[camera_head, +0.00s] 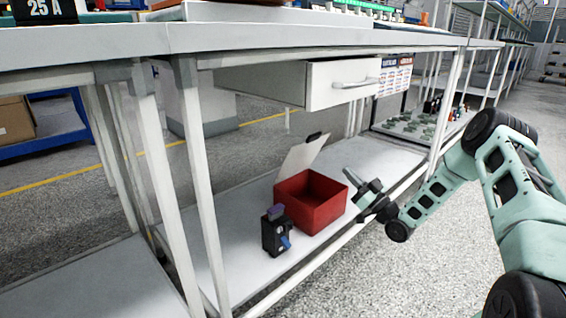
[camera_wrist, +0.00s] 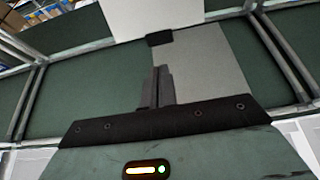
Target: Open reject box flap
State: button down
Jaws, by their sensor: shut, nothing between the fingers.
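The red reject box (camera_head: 325,215) sits on the lower shelf of the bench in the head view. Its pale flap (camera_head: 300,158) stands raised and tilted at the back left of the box, with a black tab (camera_head: 314,137) on its upper edge, so the box top is open. My gripper (camera_head: 348,172) is shut and empty, just right of the box and near its rim height. In the wrist view the shut fingers (camera_wrist: 160,72) show in front of the grey flap (camera_wrist: 215,62) and its black tab (camera_wrist: 160,39). I cannot tell whether they touch the flap.
A black breaker (camera_head: 274,232) with a blue lever stands on the shelf (camera_head: 245,265) left of the box. A drawer (camera_head: 342,85) hangs under the bench top above. Bench legs (camera_head: 205,180) frame the shelf. Shelf area behind the box is clear.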

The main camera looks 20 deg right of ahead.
jog(key=b, duration=0.7)
send_near(315, 138)
jog(key=x, duration=0.5)
jog(key=shift+w+a, duration=0.1)
jog(key=shift+w, duration=0.05)
jog(key=shift+x, duration=0.75)
jog(key=shift+r, duration=0.1)
